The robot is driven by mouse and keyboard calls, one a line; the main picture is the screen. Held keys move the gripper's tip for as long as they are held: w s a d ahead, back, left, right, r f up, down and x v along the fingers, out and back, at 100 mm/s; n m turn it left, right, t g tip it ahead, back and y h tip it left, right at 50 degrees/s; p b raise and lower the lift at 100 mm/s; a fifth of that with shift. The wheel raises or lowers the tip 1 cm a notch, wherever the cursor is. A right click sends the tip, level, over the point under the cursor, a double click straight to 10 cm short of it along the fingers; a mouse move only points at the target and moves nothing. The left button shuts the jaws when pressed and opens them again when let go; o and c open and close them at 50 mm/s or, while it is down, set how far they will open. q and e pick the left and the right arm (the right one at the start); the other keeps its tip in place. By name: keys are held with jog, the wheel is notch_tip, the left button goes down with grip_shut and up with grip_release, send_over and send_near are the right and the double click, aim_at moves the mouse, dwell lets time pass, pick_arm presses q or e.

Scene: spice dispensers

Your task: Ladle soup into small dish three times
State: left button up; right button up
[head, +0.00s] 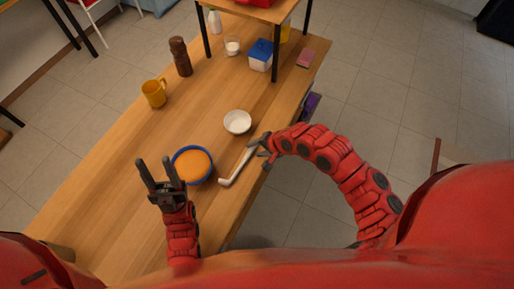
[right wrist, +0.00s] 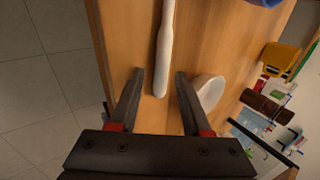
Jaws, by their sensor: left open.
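A blue bowl of orange soup (head: 193,165) stands on the wooden table. A small white dish (head: 237,122) stands behind it; its rim also shows in the right wrist view (right wrist: 211,91). A white ladle (head: 239,167) lies to the right of the soup bowl, with its handle pointing away towards the right gripper. My right gripper (head: 258,146) is at the handle's end. In the right wrist view its open fingers (right wrist: 159,73) are on either side of the handle (right wrist: 164,50), with gaps showing. My left gripper (head: 154,161) is open and empty, just left of the soup bowl.
Further back are a yellow mug (head: 154,93), a brown pepper mill (head: 180,57), a small glass (head: 232,46) and a blue-and-white container (head: 260,55). A raised wooden shelf (head: 250,11) with black legs stands at the far end. The table's right edge is close to the right gripper.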

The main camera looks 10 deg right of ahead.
jog(key=shift+o, duration=0.5)
jog(key=shift+d, duration=0.1)
jog(key=shift+d+r, duration=0.15)
jog(key=shift+r, duration=0.15)
jog(key=v, duration=1.6)
jog(key=shift+s+r, duration=0.2)
jog(key=shift+r, duration=0.1)
